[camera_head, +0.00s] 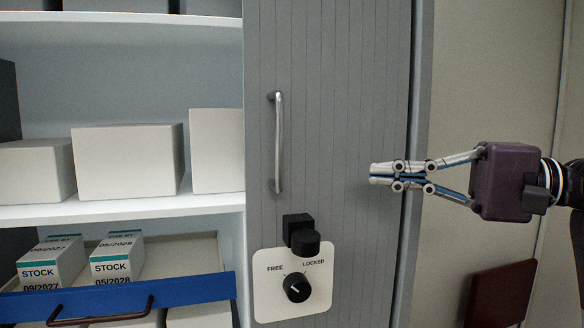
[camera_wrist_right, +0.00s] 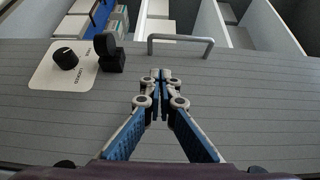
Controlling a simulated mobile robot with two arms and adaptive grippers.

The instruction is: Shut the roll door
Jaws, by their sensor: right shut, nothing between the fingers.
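The grey slatted roll door (camera_head: 345,150) covers the right part of the cabinet in the head view, and the shelves to its left are uncovered. Its upright metal handle (camera_head: 279,142) is near the door's left edge; it also shows in the right wrist view (camera_wrist_right: 181,38). My right gripper (camera_head: 372,174) is shut and empty, in front of the door and to the right of the handle, apart from it. In the right wrist view its fingertips (camera_wrist_right: 162,76) point toward the handle. My left gripper is not in view.
A lock plate (camera_head: 261,297) with a black knob (camera_head: 296,288) marked FREE and LOCKED is below the handle, under a black block (camera_head: 301,235). White boxes (camera_head: 128,161) stand on the shelf (camera_head: 120,208). A blue-fronted drawer (camera_head: 190,292) holds STOCK cartons at lower left.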

